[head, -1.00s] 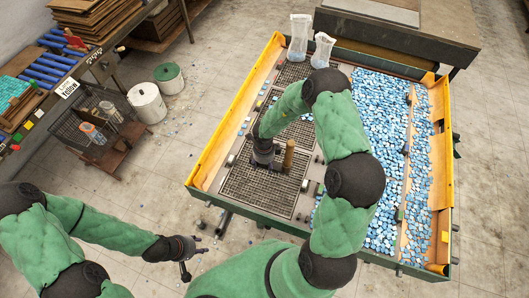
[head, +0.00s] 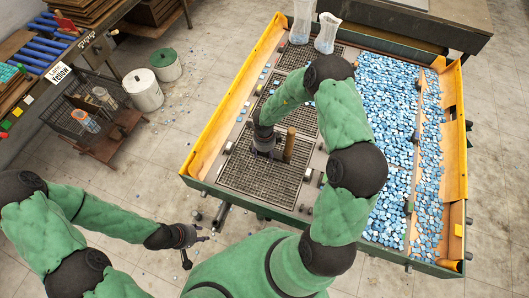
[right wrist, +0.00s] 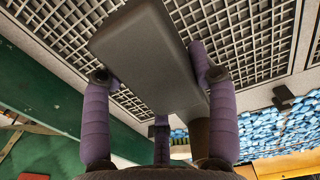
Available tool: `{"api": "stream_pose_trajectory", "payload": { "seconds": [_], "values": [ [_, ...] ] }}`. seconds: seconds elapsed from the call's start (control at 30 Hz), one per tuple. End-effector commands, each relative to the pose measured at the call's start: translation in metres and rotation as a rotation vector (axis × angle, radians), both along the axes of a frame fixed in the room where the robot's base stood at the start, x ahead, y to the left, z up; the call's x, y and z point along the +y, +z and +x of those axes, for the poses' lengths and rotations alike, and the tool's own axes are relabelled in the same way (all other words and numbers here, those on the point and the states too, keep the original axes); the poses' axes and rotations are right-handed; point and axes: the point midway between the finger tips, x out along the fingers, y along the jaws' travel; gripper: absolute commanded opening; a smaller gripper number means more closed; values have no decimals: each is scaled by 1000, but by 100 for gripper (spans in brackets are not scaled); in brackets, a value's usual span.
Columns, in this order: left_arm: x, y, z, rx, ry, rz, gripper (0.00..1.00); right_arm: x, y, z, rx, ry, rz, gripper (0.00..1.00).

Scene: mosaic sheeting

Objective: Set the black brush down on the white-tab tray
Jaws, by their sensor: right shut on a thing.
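My right gripper (head: 265,151) is over the nearest grid tray (head: 240,183), low above its upper part. In the right wrist view, its purple fingers (right wrist: 160,110) are shut around a dark grey-black block, which I take as the black brush (right wrist: 150,55). The grid lies behind the brush; whether they touch I cannot tell. The gripper mostly hides the brush in the head view. A small pale piece (head: 229,147) sits at this tray's left edge; whether it is the white tab is unclear. My left gripper (head: 196,247) is empty, fingers apart, left of the table.
More grid trays (head: 292,108) lie beyond. Blue tiles (head: 390,110) fill the table's right side. Yellow boards (head: 232,95) edge the table. Clear bags (head: 327,33) stand at the back.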

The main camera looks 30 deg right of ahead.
Motion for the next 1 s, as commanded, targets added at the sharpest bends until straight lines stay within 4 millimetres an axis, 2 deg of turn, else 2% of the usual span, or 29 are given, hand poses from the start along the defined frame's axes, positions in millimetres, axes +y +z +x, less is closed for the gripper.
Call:
{"api": "stream_pose_trajectory", "payload": {
  "seconds": [0.03,0.5,1.0],
  "values": [
    [0,-10,0,0,0,0,40,0,-8,1,-2,-1,-1,19],
    [0,-54,0,0,0,0,40,-1,-41,1,-1,-1,-1,19],
    [0,-58,0,0,0,0,40,0,-43,1,-1,-1,-1,19]
  ]
}}
